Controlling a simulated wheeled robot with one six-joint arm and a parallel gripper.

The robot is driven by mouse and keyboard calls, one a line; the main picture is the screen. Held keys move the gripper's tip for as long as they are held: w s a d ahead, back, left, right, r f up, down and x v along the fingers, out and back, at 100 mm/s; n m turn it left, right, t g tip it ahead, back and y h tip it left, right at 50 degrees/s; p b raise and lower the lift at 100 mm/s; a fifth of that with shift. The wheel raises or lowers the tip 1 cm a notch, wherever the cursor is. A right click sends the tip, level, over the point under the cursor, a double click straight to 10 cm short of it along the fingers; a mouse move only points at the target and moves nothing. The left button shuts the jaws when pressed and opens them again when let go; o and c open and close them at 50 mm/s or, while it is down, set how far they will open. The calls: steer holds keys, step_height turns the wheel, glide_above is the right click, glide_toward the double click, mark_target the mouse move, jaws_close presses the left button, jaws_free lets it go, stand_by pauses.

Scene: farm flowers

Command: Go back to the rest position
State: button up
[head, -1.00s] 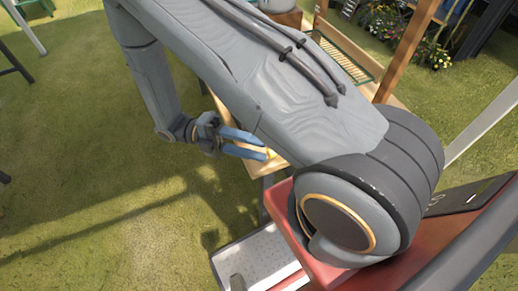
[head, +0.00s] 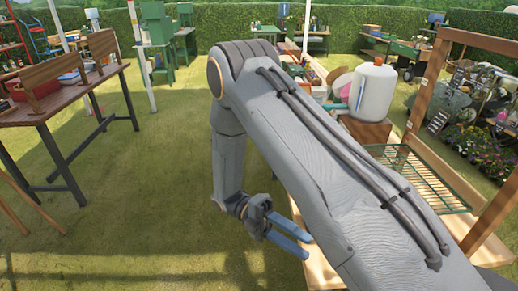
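My gripper (head: 309,247) hangs at the lower middle of the head view, at the end of my grey arm. Its two blue fingers point to the right and stand apart with a gap between them. I see nothing held in the gap. The gripper is beside the left edge of a wooden table (head: 318,272), which my arm partly covers. I cannot tell whether it touches the table.
A white container (head: 372,93) stands on a brown block behind my arm. A green wire rack (head: 432,185) and a wooden frame (head: 428,88) are at the right. A brown wooden table (head: 75,97) stands at the left. Open grass (head: 150,215) lies between.

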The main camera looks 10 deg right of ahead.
steer(key=m+t+y, duration=0.2)
steer(key=m, duration=0.2)
steer(key=d+r+m+t+y, duration=0.1)
steer(key=m+t+y, duration=0.1)
steer(key=m+y, duration=0.1)
steer(key=s+d+r+m+t+y, duration=0.1)
steer(key=m+t+y, duration=0.1)
steer(key=m, duration=0.4)
steer(key=shift+d+r+y, duration=0.1)
steer(key=shift+r+y, duration=0.05)
steer(key=shift+y, duration=0.55)
steer(key=w+r+m+t+y, duration=0.1)
steer(key=m+t, duration=0.1)
steer(key=m, duration=0.1)
steer(key=w+d+r+m+t+y, duration=0.1)
steer(key=m+t, duration=0.2)
steer(key=m, duration=0.1)
steer(key=r+m+t+y, duration=0.1)
steer(key=r+m+t, duration=0.1)
steer(key=m, duration=0.2)
steer(key=shift+w+d+t, duration=0.15)
steer(key=shift+w+t, duration=0.15)
steer(key=shift+w, duration=0.1)
steer(key=m, duration=0.1)
steer(key=r+m+t, duration=0.1)
steer(key=shift+w+d+m+y, duration=0.2)
steer(key=shift+w+m+y, duration=0.1)
steer(key=shift+w, duration=0.05)
